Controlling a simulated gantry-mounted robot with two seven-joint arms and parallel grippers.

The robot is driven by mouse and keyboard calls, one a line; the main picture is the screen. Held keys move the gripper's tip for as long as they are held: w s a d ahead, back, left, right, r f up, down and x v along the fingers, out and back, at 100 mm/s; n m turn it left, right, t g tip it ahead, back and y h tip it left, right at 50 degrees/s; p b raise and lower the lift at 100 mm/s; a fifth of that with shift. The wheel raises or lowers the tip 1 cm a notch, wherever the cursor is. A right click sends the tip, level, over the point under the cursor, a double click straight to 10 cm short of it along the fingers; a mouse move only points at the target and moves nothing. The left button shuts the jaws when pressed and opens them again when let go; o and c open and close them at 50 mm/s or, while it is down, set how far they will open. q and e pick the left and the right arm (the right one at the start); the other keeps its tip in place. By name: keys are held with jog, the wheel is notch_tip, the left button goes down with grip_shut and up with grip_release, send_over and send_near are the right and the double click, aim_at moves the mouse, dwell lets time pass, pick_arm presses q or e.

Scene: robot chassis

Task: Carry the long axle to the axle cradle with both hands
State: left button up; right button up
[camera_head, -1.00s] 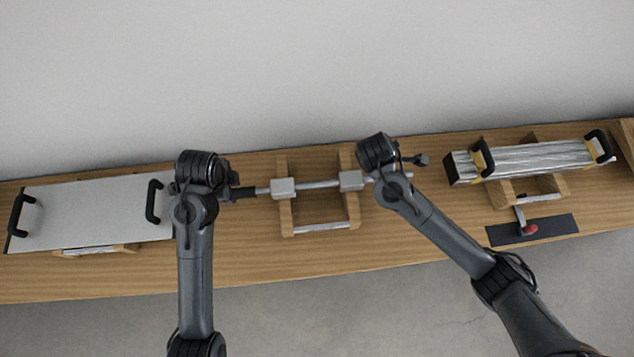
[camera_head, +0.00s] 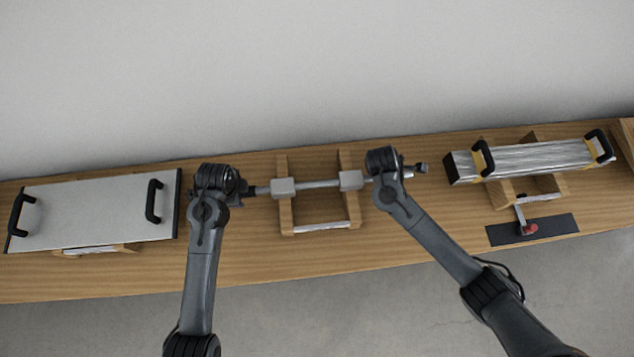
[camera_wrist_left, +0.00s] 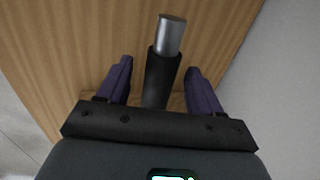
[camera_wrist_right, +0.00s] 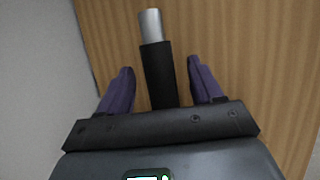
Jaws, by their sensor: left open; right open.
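The long axle (camera_head: 318,185) is a silver bar with two grey blocks, lying across a wooden cradle (camera_head: 285,215) in the middle of the bench. Its ends have black sleeves and bare metal tips. My left gripper (camera_wrist_left: 160,80) is open, with the axle's left black sleeve (camera_wrist_left: 162,75) between its purple fingers, both apart from it. My right gripper (camera_wrist_right: 160,80) is open, with the right black sleeve (camera_wrist_right: 158,75) between its fingers, also apart. In the head view both wrists cover the gripper fingers and parts of the axle's ends.
A white panel with black handles (camera_head: 95,210) lies on supports at the left of the bench (camera_head: 250,265). A silver bundle with black handles (camera_head: 540,158) rests on wooden supports at the right. A dark plate (camera_head: 555,227) with a red-tipped part lies in front of it.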

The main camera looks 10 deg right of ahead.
pick_arm(q)
grip_shut()
pick_arm(e)
grip_shut()
dwell(1.0)
